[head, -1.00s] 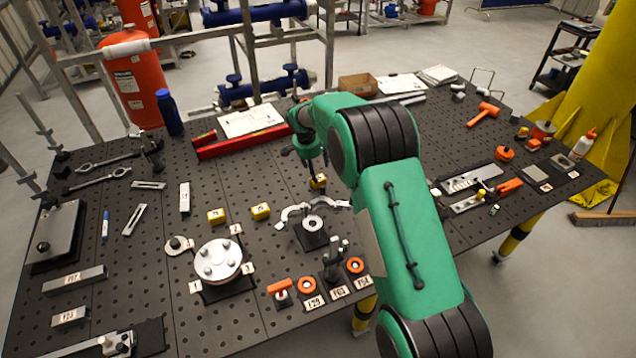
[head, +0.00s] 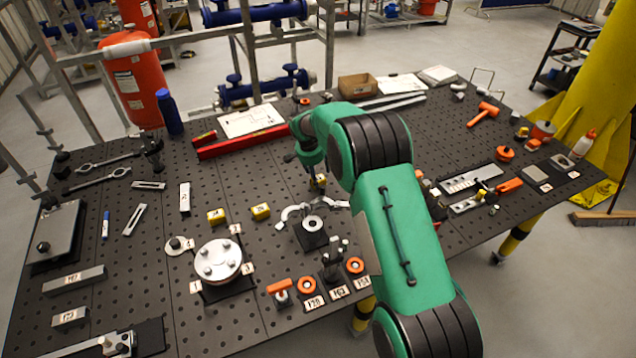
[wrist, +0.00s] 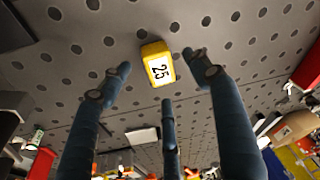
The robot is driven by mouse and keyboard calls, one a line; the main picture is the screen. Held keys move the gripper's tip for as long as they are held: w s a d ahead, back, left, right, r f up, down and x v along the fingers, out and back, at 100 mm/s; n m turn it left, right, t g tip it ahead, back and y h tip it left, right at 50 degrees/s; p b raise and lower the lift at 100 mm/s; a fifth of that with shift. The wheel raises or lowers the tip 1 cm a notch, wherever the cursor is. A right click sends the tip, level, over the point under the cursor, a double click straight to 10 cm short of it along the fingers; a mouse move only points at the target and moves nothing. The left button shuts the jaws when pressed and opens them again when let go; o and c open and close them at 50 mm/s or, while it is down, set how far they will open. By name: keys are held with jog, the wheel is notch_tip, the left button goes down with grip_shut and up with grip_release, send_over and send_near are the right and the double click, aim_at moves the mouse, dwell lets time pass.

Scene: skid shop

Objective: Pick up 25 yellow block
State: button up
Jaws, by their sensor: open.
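The yellow block marked 25 (wrist: 157,64) lies on the dark perforated table top in the wrist view, its white label facing my camera. It also shows in the head view (head: 319,181), partly hidden by my fingers. My gripper (wrist: 160,78) is open and empty. Two of its blue-grey fingers reach up on the left and right of the block, and a third, shorter in view, is below it. The fingertips appear close to the block, with gaps on both sides; I cannot tell the exact height. In the head view my gripper (head: 314,172) is just over the block.
Two other yellow blocks (head: 216,216) (head: 261,211) lie to the left. A silver clamp-like part (head: 312,223) on a black base is close in front. A red bar (head: 243,142) lies behind left. An orange mallet (head: 483,114) is at the far right.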

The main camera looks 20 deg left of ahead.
jog(key=shift+x, duration=1.25)
jog(key=c, duration=1.3)
jog(key=shift+r, duration=5)
